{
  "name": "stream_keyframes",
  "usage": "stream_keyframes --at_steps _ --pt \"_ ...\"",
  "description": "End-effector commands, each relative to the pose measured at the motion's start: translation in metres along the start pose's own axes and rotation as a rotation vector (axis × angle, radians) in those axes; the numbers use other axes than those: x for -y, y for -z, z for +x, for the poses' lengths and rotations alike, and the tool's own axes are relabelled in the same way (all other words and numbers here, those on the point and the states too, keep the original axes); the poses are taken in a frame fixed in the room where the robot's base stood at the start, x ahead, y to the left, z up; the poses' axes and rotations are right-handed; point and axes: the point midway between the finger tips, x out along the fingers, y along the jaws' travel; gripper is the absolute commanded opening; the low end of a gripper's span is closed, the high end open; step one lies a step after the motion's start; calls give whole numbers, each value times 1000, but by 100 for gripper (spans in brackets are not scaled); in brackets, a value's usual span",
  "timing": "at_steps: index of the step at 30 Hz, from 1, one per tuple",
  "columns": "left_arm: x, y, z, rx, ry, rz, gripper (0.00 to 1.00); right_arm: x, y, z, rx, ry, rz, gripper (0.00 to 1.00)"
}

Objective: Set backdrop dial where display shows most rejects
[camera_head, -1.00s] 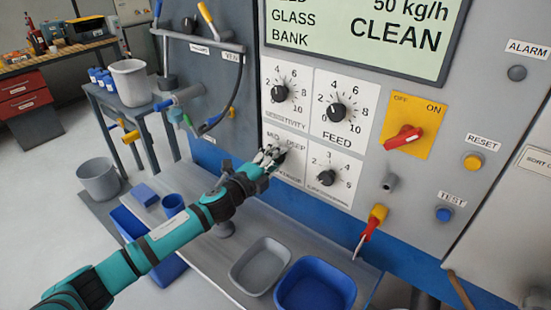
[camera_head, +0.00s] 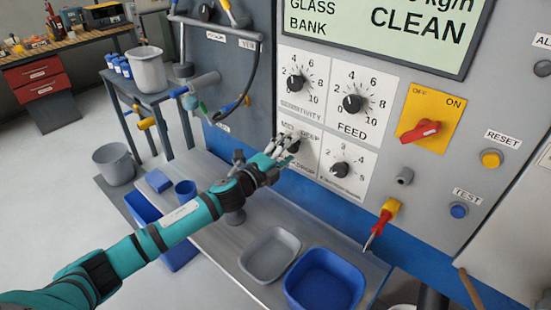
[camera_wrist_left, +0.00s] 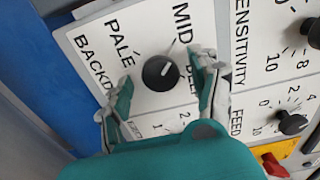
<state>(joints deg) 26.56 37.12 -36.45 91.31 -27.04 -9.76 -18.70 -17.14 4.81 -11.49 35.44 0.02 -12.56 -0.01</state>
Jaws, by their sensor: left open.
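The backdrop dial is a black round knob (camera_wrist_left: 160,72) on a white plate (camera_wrist_left: 95,50) marked PALE, MID and DEEP in the left wrist view. Its white mark seems to point toward MID. My left gripper (camera_wrist_left: 162,66) is open, with one finger on each side of the knob; I cannot tell if they touch it. In the head view my left gripper (camera_head: 283,145) covers part of the dial plate. The display (camera_head: 400,28) reads GLASS BANK and CLEAN; its top is cut off, and no reject figure shows. My right gripper is out of view.
The sensitivity dial (camera_head: 295,82), feed dial (camera_head: 352,104) and a lower numbered dial (camera_head: 340,170) sit close around. A red switch (camera_head: 422,131) is to the right. A grey tray (camera_head: 270,255) and blue bin (camera_head: 325,282) stand below.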

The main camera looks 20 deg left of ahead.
Motion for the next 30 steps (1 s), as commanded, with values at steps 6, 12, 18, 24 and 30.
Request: stream_keyframes --at_steps 6,12,18,24,30 --pt "-2 0 -45 -1 -5 1 63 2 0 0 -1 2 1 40" --pt "-2 0 -85 0 -5 0 63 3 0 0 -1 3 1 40" --pt "-1 0 -106 0 -3 0 63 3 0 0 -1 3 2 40" --pt "0 0 -111 0 -1 1 63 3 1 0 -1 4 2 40" --pt "0 0 -111 0 -1 1 63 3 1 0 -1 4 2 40"
